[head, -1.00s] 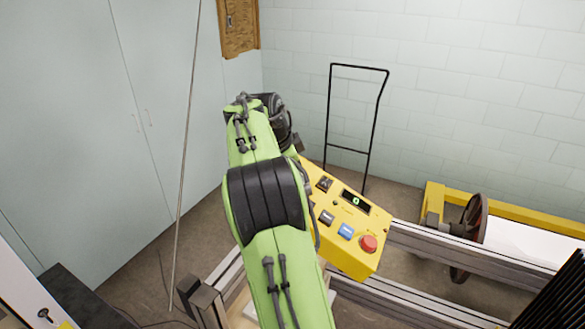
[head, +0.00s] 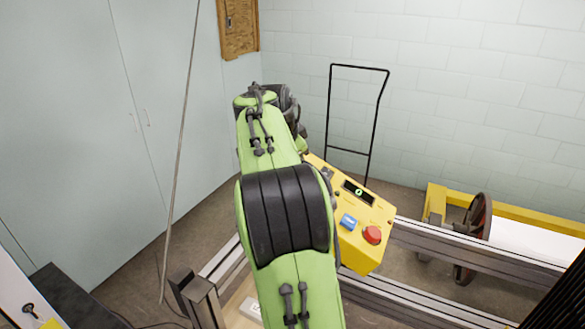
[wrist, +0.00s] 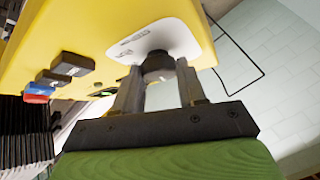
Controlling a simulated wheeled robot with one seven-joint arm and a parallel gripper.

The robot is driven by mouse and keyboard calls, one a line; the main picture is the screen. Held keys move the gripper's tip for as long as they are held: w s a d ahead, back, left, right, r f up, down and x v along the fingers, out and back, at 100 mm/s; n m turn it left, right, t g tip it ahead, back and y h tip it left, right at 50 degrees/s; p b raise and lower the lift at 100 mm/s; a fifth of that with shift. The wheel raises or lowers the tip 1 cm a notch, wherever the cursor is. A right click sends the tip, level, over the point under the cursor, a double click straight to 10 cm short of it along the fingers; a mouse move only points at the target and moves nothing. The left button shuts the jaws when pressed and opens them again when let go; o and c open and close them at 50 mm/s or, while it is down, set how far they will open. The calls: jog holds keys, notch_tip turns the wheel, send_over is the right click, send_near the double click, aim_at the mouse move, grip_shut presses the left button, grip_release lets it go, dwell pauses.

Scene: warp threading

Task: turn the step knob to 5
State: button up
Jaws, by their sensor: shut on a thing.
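The yellow control box (head: 362,248) stands at the middle of the head view, partly behind my arm. Its small display (head: 357,192) shows a green digit, too small to read for sure. In the wrist view the dark round step knob (wrist: 158,64) sticks out of a white plate (wrist: 178,38) on the yellow box. My gripper (wrist: 157,74) has a finger on each side of the knob and is shut on it. The marks on the plate are not legible. In the head view my arm hides the knob and the fingers.
A blue button (head: 348,222) and a red mushroom button (head: 372,235) sit on the box's face. Metal rails (head: 450,250) run to the right of the box. A black-framed cart handle (head: 328,110) stands behind it, before the block wall.

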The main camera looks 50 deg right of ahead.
jog(key=shift+s+f+n+t+b, duration=0.15)
jog(key=shift+n+t+b, duration=0.55)
jog(key=shift+n+b, duration=0.5)
jog(key=o, duration=1.1)
jog(key=shift+c, duration=0.2)
jog(key=p+v, duration=0.4)
jog(key=v, duration=1.2)
jog(key=shift+f, duration=0.15)
